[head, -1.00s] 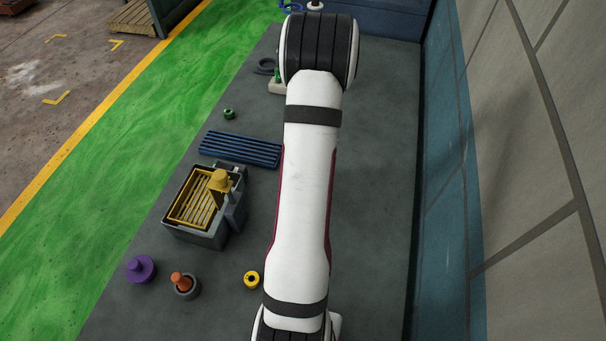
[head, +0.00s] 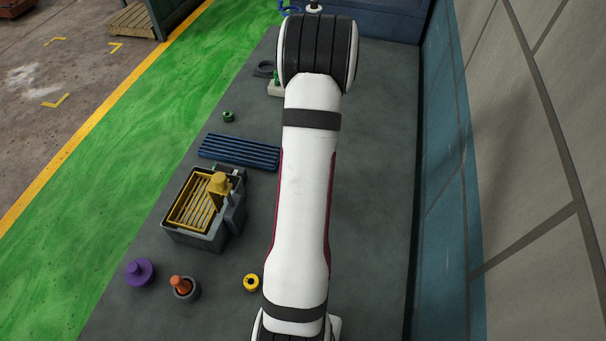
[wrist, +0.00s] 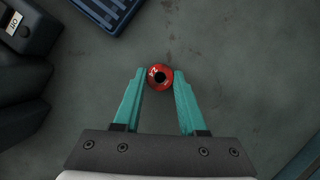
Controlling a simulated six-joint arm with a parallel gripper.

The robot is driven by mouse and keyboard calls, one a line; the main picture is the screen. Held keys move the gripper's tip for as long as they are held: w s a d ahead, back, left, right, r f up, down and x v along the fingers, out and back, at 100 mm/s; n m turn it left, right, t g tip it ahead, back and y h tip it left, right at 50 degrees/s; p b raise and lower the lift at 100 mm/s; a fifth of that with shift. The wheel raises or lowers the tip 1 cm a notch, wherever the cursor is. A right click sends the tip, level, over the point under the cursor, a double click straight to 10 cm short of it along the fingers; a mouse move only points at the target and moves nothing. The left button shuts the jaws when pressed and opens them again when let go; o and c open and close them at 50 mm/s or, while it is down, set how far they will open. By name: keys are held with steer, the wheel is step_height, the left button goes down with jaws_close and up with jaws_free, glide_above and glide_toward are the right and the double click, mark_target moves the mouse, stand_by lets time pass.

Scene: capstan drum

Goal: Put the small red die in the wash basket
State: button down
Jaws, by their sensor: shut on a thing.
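The small red die (wrist: 160,77) is a round red piece with a dark central hole and pale marks on its face. It shows in the wrist view between the tips of my gripper's teal fingers (wrist: 160,84), which are shut on it. In the head view my own arm hides the gripper and the die. The wash basket (head: 178,213) appears to be the yellow slatted basket set in a grey tank (head: 195,238), left of my arm. A yellow knobbed part (head: 219,184) stands at its right back corner.
A blue slatted rack (head: 239,152) lies behind the tank. A purple piece (head: 139,271), an orange-topped piece in a dark ring (head: 184,288) and a yellow ring (head: 251,282) stand in front. A green piece (head: 228,117) is farther back. The bench right of my arm is clear.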

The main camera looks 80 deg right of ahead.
step_height(320, 180, up, 3)
steer(key=shift+r, duration=0.2)
steer(key=s+a+r, duration=0.4)
steer(key=s+r, duration=0.3)
steer(key=s, duration=0.4)
step_height(320, 180, up, 6)
steer(key=n+t+y, duration=0.1)
steer(key=n+y, duration=0.5)
steer(key=n, duration=1.2)
glide_above(203, 193)
steer(key=s+d, duration=0.1)
steer(key=s, duration=0.1)
steer(key=f, duration=0.9)
steer(key=shift+w+f, duration=0.3)
steer(key=shift+w, duration=0.1)
steer(key=shift+f, duration=0.1)
steer(key=c, duration=0.8)
jaws_free()
steer(key=shift+o, duration=0.2)
